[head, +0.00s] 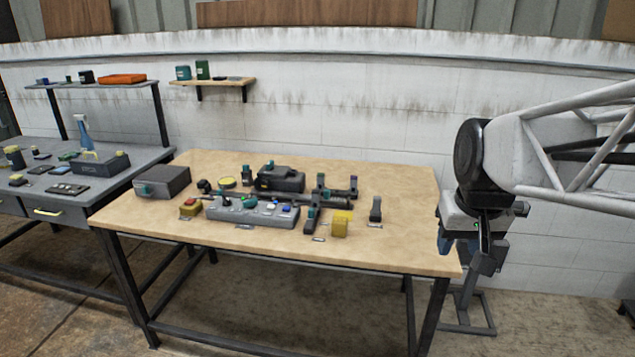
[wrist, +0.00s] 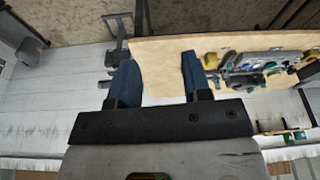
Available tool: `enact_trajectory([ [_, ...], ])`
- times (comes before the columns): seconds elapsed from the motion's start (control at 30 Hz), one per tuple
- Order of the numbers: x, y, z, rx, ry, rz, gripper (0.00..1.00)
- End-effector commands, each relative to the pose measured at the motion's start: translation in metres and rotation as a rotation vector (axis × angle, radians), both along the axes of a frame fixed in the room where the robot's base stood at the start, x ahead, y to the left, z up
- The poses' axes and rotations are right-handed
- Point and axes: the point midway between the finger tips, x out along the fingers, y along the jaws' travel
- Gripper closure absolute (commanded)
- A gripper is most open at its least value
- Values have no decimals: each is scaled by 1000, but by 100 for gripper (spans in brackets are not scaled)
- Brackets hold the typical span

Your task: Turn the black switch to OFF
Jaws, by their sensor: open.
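A grey control box (head: 268,217) with several small knobs and buttons sits near the front middle of the wooden table. My gripper (head: 470,250) hangs beyond the table's right end, apart from everything on the table. In the wrist view my gripper (wrist: 159,62) shows two blue fingers spread apart with nothing between them. The control box (wrist: 275,58) also shows there, upside down at the right.
The wooden table (head: 400,250) also bears a dark box (head: 162,181), a red-and-yellow button box (head: 190,207), a yellow block (head: 342,224) and several black clamp-like pieces. The table's right end is mostly bare. A grey bench (head: 50,190) with tools stands at the left.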

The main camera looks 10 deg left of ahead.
Motion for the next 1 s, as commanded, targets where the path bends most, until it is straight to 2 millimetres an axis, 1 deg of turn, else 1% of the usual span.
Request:
enact_trajectory([
  [0.03,14,6,3,1,-1,12,55],
  [0.1,30,15,7,1,-3,27,55],
  [0.27,68,35,15,3,-9,62,55],
  [0.5,123,70,24,7,-19,115,55],
  [0.77,182,113,27,10,-31,170,55],
  [1.0,233,158,24,14,-39,224,55],
])
